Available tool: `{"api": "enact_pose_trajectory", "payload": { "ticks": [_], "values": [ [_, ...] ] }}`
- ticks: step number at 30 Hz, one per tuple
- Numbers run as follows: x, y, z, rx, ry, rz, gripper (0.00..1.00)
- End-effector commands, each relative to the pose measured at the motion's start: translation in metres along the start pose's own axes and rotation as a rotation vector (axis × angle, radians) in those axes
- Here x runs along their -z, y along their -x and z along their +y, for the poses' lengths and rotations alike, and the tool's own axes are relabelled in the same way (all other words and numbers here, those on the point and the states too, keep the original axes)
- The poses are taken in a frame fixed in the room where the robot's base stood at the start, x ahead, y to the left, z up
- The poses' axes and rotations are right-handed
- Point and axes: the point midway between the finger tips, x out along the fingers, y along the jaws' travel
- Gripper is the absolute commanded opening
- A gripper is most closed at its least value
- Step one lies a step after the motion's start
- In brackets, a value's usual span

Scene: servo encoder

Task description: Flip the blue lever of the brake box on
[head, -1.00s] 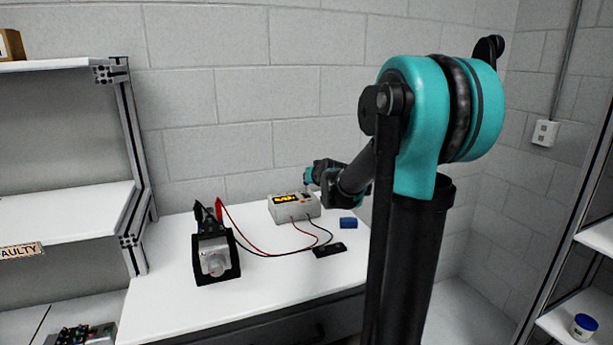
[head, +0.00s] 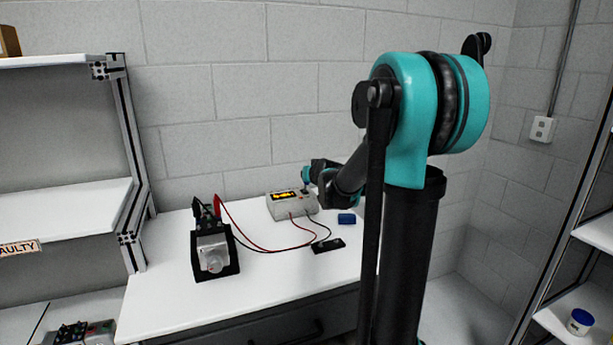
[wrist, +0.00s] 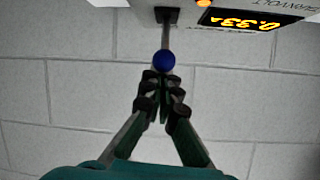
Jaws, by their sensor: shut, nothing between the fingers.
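The lever's round blue knob (wrist: 163,61) stands out from the box, right at my fingertips. My gripper (wrist: 163,84) is shut and empty, its tips beside or touching the knob; I cannot tell which. In the head view my gripper (head: 307,183) is at the box's right back end, partly hidden by my arm, and the lever is not clear there.
A motor in a black mount (head: 214,258) stands left of the box. Red and black cables run across the bench (head: 180,300). The front bench is clear.

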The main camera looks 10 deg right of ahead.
Motion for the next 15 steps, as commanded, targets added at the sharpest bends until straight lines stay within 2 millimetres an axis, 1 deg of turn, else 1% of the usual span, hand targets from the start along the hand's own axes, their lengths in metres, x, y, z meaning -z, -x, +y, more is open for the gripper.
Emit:
{"api": "enact_pose_trajectory", "payload": {
  "ticks": [5,8,11,14,15],
  "values": [
    [0.001,0.0,0.0,0.0,0.0,0.0,0.0],
    [0.007,-0.002,-0.001,0.0,0.0,0.0,0.0],
    [0.019,-0.006,-0.003,0.0,0.001,0.0,0.0],
    [0.039,-0.011,-0.006,0.0,0.001,0.0,0.0],
    [0.043,-0.009,-0.007,0.0,0.0,0.0,0.0]
  ]
}}
